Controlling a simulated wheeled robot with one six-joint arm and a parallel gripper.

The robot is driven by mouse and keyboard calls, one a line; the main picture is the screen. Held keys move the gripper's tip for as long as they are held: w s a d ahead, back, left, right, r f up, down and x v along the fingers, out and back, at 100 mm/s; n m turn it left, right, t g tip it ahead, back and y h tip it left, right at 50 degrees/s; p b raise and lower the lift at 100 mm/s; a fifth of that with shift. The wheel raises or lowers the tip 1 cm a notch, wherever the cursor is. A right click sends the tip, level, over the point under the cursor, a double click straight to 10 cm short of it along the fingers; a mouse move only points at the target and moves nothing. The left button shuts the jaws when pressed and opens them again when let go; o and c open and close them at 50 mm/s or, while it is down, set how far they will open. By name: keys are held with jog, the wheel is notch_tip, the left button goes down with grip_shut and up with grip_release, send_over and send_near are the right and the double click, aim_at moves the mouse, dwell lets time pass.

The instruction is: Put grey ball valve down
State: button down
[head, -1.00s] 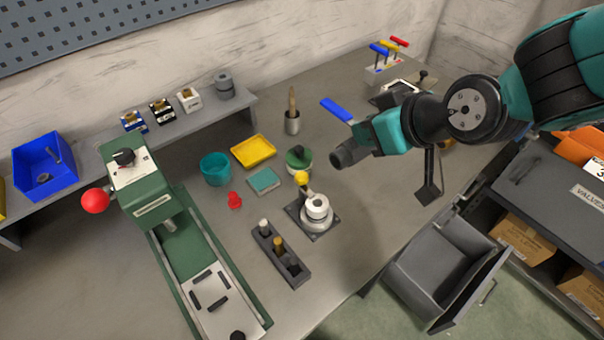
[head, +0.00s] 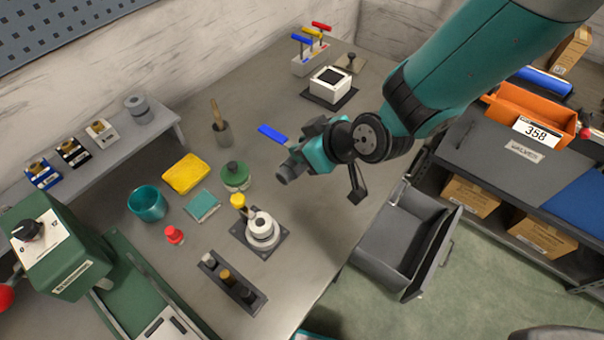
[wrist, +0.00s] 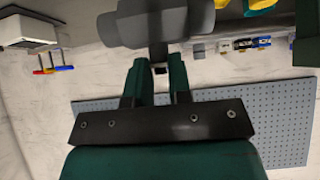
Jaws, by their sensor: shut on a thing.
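My gripper (head: 306,156) is shut on the grey ball valve (head: 286,174) and holds it above the bench, to the right of the green-topped round pot. A blue lever (head: 272,134) shows just beyond the valve and looks like its handle. In the wrist view the valve's thick grey body (wrist: 155,25) lies across the tips of my gripper (wrist: 160,72). My gripper hides part of the valve in the head view. I cannot tell the exact gap between valve and bench.
A round white fixture (head: 262,230) on a dark plate and a dark block with pegs (head: 232,284) stand nearer the front. A grey open drawer (head: 400,240) lies right of the bench.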

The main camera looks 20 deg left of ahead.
notch_tip(320, 180, down, 10)
jog(key=shift+r+p, duration=0.1)
jog(key=shift+p, duration=0.85)
jog(key=shift+f, duration=0.2)
jog(key=shift+f, duration=0.1)
jog(key=shift+f+b, duration=0.15)
jog(key=shift+b, duration=0.15)
jog(key=c, duration=1)
grip_release()
jog(key=shift+c, duration=0.2)
jog(key=shift+r, duration=0.2)
jog(key=shift+r, duration=0.15)
jog(key=b+v, duration=0.2)
jog(key=v, duration=1)
jog(key=shift+b, duration=0.35)
